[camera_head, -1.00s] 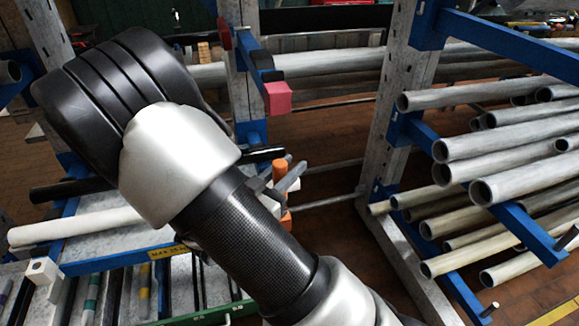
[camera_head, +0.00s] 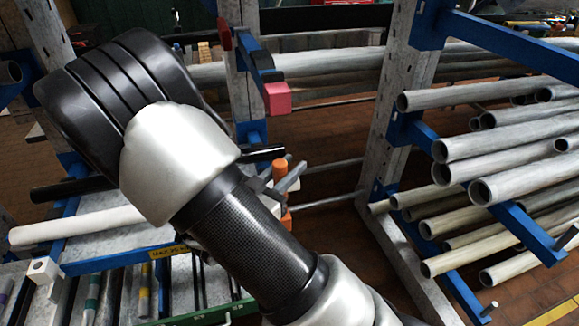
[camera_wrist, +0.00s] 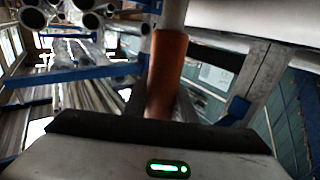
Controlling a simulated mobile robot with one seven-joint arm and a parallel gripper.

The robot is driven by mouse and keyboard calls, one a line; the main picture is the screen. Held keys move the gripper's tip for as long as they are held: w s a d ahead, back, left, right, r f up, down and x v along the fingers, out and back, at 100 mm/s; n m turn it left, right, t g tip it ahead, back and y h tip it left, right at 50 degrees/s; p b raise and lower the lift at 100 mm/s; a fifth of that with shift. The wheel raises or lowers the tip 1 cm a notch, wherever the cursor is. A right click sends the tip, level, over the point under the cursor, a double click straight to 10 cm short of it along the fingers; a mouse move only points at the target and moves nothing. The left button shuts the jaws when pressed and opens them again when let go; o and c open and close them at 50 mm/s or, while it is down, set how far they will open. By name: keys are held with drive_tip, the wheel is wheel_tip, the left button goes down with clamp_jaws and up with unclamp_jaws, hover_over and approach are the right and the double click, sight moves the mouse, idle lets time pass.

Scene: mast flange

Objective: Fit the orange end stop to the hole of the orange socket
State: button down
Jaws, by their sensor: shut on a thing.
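My gripper (camera_head: 284,181) is at the middle of the head view, partly hidden by my arm. Its grey fingers are shut on an upright orange piece, the end stop (camera_head: 280,168), whose top shows above them. More orange (camera_head: 286,220) shows just below the fingers; I cannot tell whether it is the end stop's lower part or the orange socket. In the wrist view the orange end stop (camera_wrist: 166,65) is a cylinder standing out between the fingers (camera_wrist: 165,108). The socket's hole is not visible in either view.
A pink-capped blue arm (camera_head: 277,97) juts out above the gripper. A rack of grey pipes (camera_head: 500,140) on blue arms stands at the right. A white tube (camera_head: 80,225) lies on the blue-edged shelf at the left. Brick floor (camera_head: 330,245) shows between the racks.

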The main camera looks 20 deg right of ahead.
drive_tip(key=shift+f+b, duration=2.1)
drive_tip(key=shift+f, duration=0.9)
drive_tip(key=c, duration=1.4)
unclamp_jaws()
drive_tip(key=shift+r, duration=0.1)
drive_tip(key=p+v, duration=0.1)
drive_tip(key=v, duration=1.6)
drive_tip(key=shift+s+a+p, duration=0.1)
drive_tip(key=shift+a+p, duration=0.1)
drive_tip(key=shift+p, duration=0.1)
